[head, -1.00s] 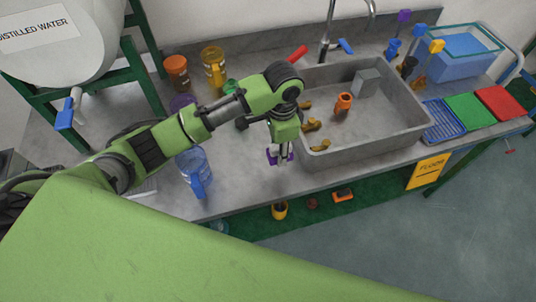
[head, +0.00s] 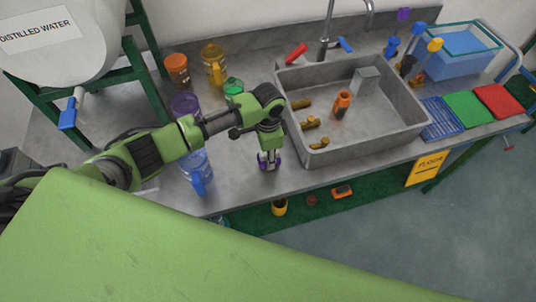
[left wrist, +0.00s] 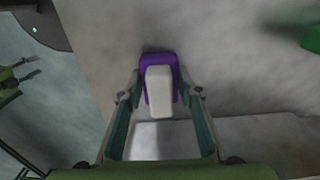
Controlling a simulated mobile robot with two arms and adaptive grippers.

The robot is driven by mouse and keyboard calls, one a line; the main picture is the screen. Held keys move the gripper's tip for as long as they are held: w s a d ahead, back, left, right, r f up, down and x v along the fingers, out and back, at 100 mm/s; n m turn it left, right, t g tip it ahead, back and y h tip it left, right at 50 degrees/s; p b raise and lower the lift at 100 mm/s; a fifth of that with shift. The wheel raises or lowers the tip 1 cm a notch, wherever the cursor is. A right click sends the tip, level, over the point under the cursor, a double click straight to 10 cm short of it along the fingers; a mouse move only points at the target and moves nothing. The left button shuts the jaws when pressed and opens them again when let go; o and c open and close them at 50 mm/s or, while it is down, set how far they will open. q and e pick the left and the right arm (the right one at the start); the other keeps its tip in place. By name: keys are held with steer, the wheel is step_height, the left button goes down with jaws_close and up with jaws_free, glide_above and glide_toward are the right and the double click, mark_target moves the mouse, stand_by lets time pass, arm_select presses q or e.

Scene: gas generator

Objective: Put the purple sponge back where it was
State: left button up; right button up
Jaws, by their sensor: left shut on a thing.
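The purple sponge (head: 262,158) is low over the counter's front part, left of the sink, between the fingers of my left gripper (head: 269,163). In the left wrist view the purple sponge (left wrist: 157,59) has a pale block-like part in front of it. The two fingers of my left gripper (left wrist: 160,92) are on either side of it, shut on it. The gripper points down. I cannot tell whether the sponge touches the counter.
The grey sink (head: 318,158) holds an orange bottle (head: 342,104) and several brass fittings. A blue clear pitcher (head: 196,172) stands left of my gripper. A red object (head: 296,53) lies behind the sink. Blue, green (head: 467,110) and red pads lie at its right.

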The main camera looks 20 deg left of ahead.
arm_select(q)
steer(key=shift+f, duration=0.15)
steer(key=o, duration=1)
step_height(320, 180, up, 12)
steer(key=shift+r+b, duration=0.25)
steer(key=shift+b, duration=0.45)
